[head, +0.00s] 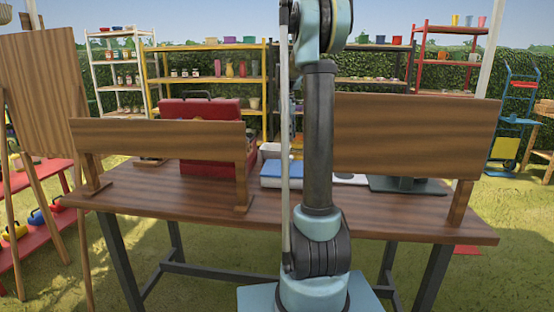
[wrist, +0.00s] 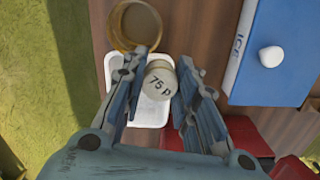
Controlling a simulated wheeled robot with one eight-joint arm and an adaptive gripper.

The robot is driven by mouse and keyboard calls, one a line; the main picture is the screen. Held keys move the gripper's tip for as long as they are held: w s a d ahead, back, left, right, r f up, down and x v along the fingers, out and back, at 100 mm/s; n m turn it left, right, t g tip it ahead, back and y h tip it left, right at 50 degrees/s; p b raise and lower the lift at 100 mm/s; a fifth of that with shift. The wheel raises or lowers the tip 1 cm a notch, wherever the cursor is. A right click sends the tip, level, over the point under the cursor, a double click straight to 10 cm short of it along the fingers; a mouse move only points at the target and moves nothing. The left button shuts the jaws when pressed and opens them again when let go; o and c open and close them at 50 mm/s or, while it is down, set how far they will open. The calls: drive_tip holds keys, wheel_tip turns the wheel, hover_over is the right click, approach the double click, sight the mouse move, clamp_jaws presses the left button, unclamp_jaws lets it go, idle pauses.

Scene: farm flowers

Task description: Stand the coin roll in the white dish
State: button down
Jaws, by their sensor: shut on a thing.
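The coin roll (wrist: 159,83) is a short pale cylinder marked "75 p" on the end that faces the wrist camera. My gripper (wrist: 162,68) has its blue fingers on both sides of the roll and is shut on it. The white dish (wrist: 151,116) is a shallow rounded rectangle below the roll and fingers. The roll overlaps the dish's upper part in the wrist view. I cannot tell whether the roll touches the dish floor. In the head view, my arm hides the gripper and roll.
A round wooden bowl (wrist: 135,25) sits just above the dish in the wrist view. A blue box marked "ICE" (wrist: 275,58) lies to the right, with red surfaces below it. In the head view, two wooden boards (head: 160,134) (head: 415,133) stand along the table's near side (head: 160,203).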

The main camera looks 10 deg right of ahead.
drive_tip(key=w+a+n, duration=0.3)
drive_tip(key=w+a, duration=0.2)
drive_tip(key=shift+s+f, duration=0.1)
drive_tip(key=shift+f, duration=4.5)
drive_tip(key=shift+f, duration=0.15)
drive_tip(key=c, duration=1.5)
unclamp_jaws()
drive_tip(key=shift+c, duration=0.2)
wheel_tip(320, 180, up, 12)
drive_tip(key=a, duration=0.1)
drive_tip(key=shift+a, duration=0.15)
